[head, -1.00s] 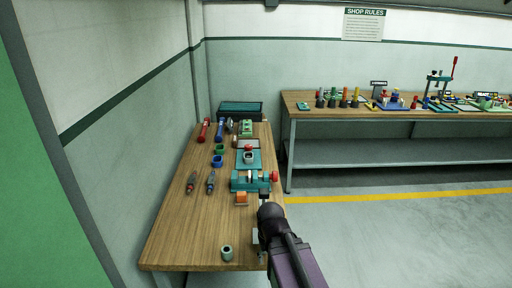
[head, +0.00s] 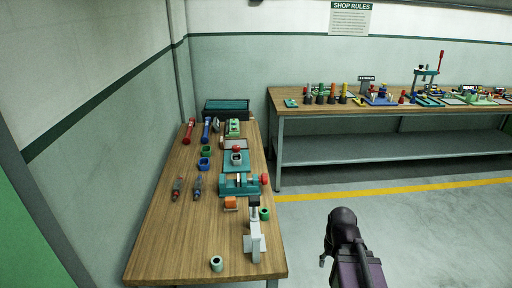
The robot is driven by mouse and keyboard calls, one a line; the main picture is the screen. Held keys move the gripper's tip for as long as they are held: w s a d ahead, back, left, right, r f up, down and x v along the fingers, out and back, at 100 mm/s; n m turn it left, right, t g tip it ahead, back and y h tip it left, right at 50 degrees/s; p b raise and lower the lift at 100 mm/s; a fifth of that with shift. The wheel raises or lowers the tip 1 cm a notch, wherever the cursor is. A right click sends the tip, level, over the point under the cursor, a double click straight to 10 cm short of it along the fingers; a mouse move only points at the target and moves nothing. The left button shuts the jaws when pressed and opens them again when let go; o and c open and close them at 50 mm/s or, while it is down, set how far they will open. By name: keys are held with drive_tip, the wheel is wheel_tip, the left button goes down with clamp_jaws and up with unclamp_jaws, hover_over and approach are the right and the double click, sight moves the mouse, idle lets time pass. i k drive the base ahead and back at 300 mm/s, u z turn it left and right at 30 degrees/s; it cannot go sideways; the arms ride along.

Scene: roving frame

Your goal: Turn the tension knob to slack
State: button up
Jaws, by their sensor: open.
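A teal fixture (head: 238,186) with a red knob (head: 264,179) on its right end stands across the wooden bench. A pale grey upright device with a black top (head: 254,236) stands at the bench's right edge, nearer to me. I cannot tell which part is the tension knob, and no slack marking is readable. My gripper (head: 323,260) is over the floor right of the bench, apart from these things. It is open and empty; its fingers are mostly hidden by my dark wrist.
A second bench (head: 390,112) with several tools stands at the back. The floor between them is clear.

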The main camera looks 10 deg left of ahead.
sight(236, 148)
drive_tip(key=z, duration=0.5)
drive_tip(key=i, duration=2.2)
drive_tip(key=u, duration=4.9)
drive_tip(key=i, duration=0.1)
drive_tip(key=z, duration=3.35)
